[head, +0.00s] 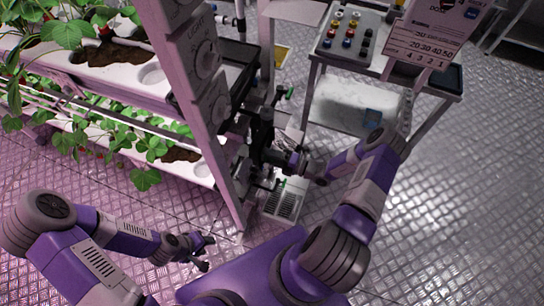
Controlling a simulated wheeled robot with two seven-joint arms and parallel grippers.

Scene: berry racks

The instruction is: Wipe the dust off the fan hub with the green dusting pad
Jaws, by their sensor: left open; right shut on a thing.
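My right gripper (296,163) reaches in from the right to the dark fittings beside the rack post. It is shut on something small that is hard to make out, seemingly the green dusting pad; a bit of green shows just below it. I cannot clearly pick out the fan hub among the dark parts around the gripper, so I cannot tell whether the pad touches it. My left gripper (203,251) is open and empty, low over the floor left of my base.
The white rack post (190,100) with round dials stands between my arms. Planted berry troughs (120,78) fill the left. A grey vented box (284,203) sits below the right gripper. A trolley (436,86) with a button panel (347,38) stands behind. Floor at right is clear.

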